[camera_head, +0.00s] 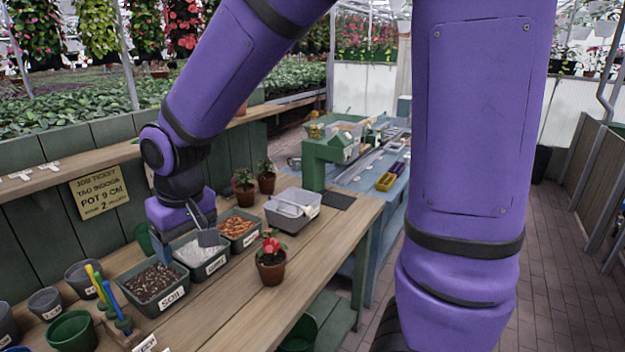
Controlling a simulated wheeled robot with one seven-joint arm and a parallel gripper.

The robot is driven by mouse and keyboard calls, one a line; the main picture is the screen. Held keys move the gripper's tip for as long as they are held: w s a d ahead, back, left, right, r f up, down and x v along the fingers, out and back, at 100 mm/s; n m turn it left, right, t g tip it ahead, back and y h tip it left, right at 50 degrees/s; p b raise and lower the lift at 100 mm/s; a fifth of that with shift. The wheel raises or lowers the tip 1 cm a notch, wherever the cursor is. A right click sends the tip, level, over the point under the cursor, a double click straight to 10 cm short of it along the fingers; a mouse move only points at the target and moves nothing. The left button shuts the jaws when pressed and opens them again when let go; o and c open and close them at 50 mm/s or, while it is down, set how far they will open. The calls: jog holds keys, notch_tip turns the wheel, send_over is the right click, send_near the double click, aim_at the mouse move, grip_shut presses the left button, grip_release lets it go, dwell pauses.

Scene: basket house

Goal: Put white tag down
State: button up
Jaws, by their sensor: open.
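My gripper (200,243) hangs from the purple arm over the potting bench, above the tub of white grains (205,258). Its dark fingers are apart; I see no tag between them, though the view of the gap is partly blocked. Small white tags (20,176) lie on the wooden ledge at the left. A white tag with dark letters (145,343) shows at the bottom edge, by the tool holder. Which of these is the task's white tag I cannot tell.
The soil tub (152,285) and bark tub (238,230) flank the white-grain tub. A grey bin (292,210) stands behind a red-flowered pot (270,262). Green pot (72,332) and colored-handled tools (105,290) are at left. The bench's front right (245,315) is bare.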

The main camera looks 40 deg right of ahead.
jog(key=s+d+r+m+t, duration=0.1)
jog(key=s+d+r, duration=0.5)
jog(key=s+d, duration=0.1)
jog(key=s+d+r+m+t, duration=0.1)
jog(key=s+d+r+t, duration=0.1)
jog(key=s+d+r, duration=0.4)
jog(key=s+d, duration=0.1)
jog(key=s, duration=0.3)
jog(key=shift+r+h, duration=0.3)
jog(key=shift+r, duration=0.05)
jog(key=shift+o, duration=0.6)
jog(key=shift+w, duration=0.1)
